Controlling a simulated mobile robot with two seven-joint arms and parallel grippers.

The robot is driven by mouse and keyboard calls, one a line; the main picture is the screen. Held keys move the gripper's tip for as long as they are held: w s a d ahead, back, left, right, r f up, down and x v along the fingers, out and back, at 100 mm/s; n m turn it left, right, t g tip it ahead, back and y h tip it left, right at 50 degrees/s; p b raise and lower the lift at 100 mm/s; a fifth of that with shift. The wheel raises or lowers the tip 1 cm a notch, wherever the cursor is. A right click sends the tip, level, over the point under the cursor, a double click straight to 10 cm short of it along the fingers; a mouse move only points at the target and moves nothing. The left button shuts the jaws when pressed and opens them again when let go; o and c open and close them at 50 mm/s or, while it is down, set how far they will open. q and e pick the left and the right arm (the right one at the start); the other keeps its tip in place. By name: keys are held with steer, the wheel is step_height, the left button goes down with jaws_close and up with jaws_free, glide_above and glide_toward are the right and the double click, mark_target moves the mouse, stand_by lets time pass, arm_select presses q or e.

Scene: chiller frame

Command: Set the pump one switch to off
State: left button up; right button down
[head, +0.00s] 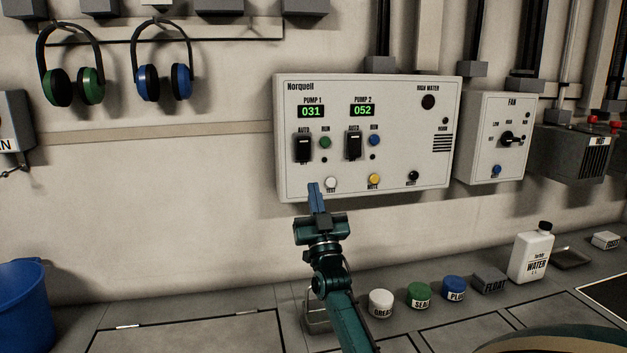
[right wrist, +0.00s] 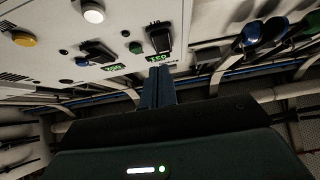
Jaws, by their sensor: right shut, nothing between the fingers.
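The pump one switch (head: 303,149) is a black switch on the white Norquell panel (head: 420,125), under the green 031 display, with AUTO printed above it and a small, partly legible label below. I cannot tell its setting for sure. It also shows upside down in the right wrist view (right wrist: 160,38). My right gripper (head: 316,188) is shut and empty, its fingers pointing up in front of the panel's lower edge, below the switch and left of the white test button (head: 331,183). Its fingers (right wrist: 158,74) look apart from the switch. My left gripper is out of view.
The similar pump two switch (head: 353,146) is to the right, with a yellow button (head: 374,179) below. A fan box (head: 495,140) is further right. Several lidded jars, such as the green one (head: 419,295), and a water bottle (head: 531,253) stand on the bench.

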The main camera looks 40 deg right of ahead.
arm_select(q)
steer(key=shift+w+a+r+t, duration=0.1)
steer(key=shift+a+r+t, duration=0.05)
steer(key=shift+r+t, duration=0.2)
arm_select(e)
step_height(320, 180, down, 5)
steer(key=s+a, duration=0.1)
steer(key=s, duration=0.1)
steer(key=shift+s+a, duration=0.2)
steer(key=shift+s, duration=0.2)
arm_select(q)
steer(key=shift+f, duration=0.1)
